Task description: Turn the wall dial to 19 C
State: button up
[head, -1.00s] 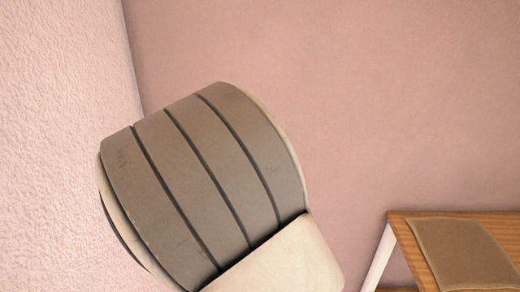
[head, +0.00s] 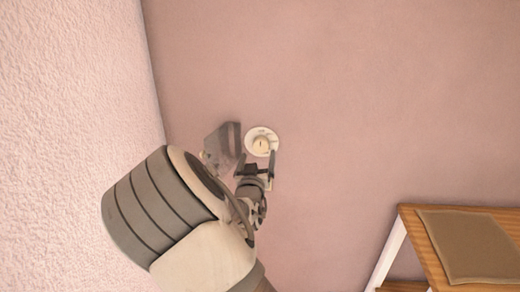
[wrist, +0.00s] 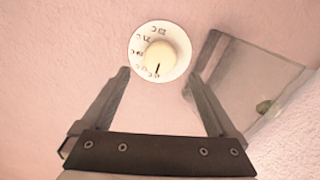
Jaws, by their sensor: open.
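The wall dial (head: 262,132) is a round white plate on the pink wall with a cream knob (head: 262,144) in its middle. In the wrist view the dial (wrist: 178,72) shows above and between the fingertips, with small C markings around one side of the plate. The numbers are too small to read surely. A dark line on the knob (wrist: 158,53) points down in that view, near the lowest marking. My gripper (wrist: 158,75) is open and empty, its two fingers spread just below the dial. I see no clear contact with the knob.
A grey see-through box (head: 222,148) is on the wall close to the left of the dial; it shows at right in the wrist view (wrist: 240,75). A textured side wall (head: 70,90) stands at left. A wooden bench with a brown cushion (head: 468,245) is at lower right.

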aim_at(260, 147)
jog(key=w, duration=0.6)
jog(key=shift+d, duration=0.1)
jog(key=c, duration=1.4)
